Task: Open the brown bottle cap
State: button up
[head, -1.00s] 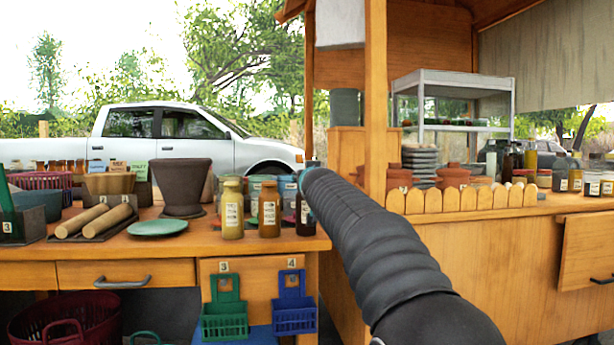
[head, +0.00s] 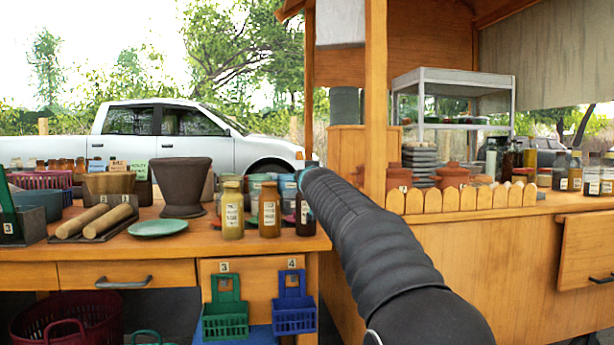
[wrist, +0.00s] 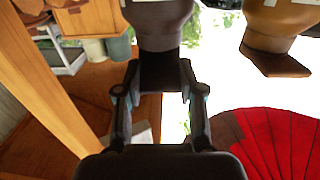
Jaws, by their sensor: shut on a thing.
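A dark brown bottle (head: 305,217) with a pale label stands at the right end of the front bottle row. Its dark cap (wrist: 160,70) sits between my two fingers in the wrist view, where the bottle body (wrist: 158,20) shows at the top. My gripper (wrist: 159,74) is shut on this cap. In the head view my arm's end hides the gripper and cap. An amber-brown bottle (head: 269,212) stands just left, apart from my gripper; it also shows in the wrist view (wrist: 275,42) with a brown cap on it.
A yellowish bottle (head: 232,212) stands left of the amber one, with jars (head: 259,184) behind. A green plate (head: 158,228), a dark pot (head: 181,186) and wooden rolls (head: 82,221) lie farther left. A wooden post (head: 375,100) rises close behind my arm.

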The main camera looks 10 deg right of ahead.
jog(key=shift+w+r+g+p, duration=0.15)
jog(key=shift+r+g+p, duration=0.55)
jog(key=shift+p, duration=2.15)
jog(key=p, duration=0.2)
jog(key=g+p, duration=0.1)
jog(key=p, duration=0.2)
jog(key=shift+w+r, duration=0.2)
jog(key=shift+w, duration=0.05)
jog(key=shift+w+g+p, duration=0.3)
jog(key=shift+g+p, duration=0.55)
jog(key=shift+g, duration=0.15)
jog(key=shift+w+r+g, duration=0.1)
jog(key=shift+g, duration=0.3)
jog(key=shift+w+r+g, duration=0.2)
jog(key=shift+w+g, duration=0.3)
jog(key=shift+g, duration=0.7)
jog(key=o, duration=0.9)
